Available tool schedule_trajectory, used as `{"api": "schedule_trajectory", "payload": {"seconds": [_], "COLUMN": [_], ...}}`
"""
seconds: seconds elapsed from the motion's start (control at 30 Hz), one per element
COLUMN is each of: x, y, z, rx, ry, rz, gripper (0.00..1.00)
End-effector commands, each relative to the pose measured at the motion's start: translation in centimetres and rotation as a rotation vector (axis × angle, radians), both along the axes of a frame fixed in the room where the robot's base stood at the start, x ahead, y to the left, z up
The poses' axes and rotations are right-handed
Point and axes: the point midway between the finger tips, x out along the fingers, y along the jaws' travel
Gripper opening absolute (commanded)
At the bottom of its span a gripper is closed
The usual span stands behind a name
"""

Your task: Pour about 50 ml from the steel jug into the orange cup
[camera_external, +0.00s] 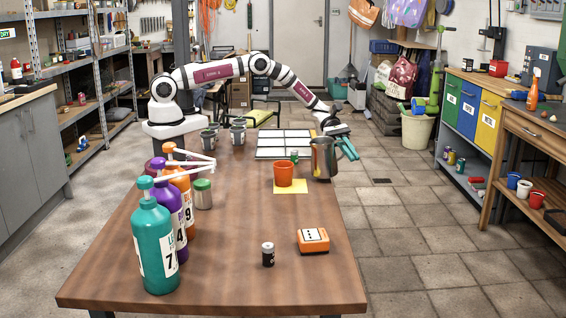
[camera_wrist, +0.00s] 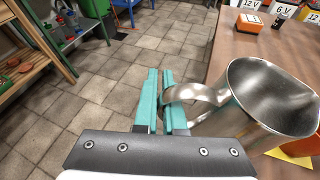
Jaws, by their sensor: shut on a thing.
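The steel jug (camera_external: 324,160) is upright at the right edge of the table, just right of and behind the orange cup. I cannot tell whether its base touches the table. My gripper (camera_external: 347,147) is shut on the jug's handle from the right. In the wrist view, the teal fingers (camera_wrist: 163,100) close on the handle, and the jug's open mouth (camera_wrist: 270,95) shows grey metal inside; a liquid level is not clear. The orange cup (camera_external: 283,174) stands upright on a yellow sheet (camera_external: 291,187).
The table's front middle is mostly clear.

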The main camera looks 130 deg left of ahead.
Motion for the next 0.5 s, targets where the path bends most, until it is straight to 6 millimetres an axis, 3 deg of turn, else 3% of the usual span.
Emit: {"api": "schedule_trajectory", "payload": {"seconds": [0.5], "x": [-1.1], "y": [-2.0], "z": [2.9], "rx": [0.249], "ry": [-0.129], "rz": [0.005], "gripper": [0.0]}}
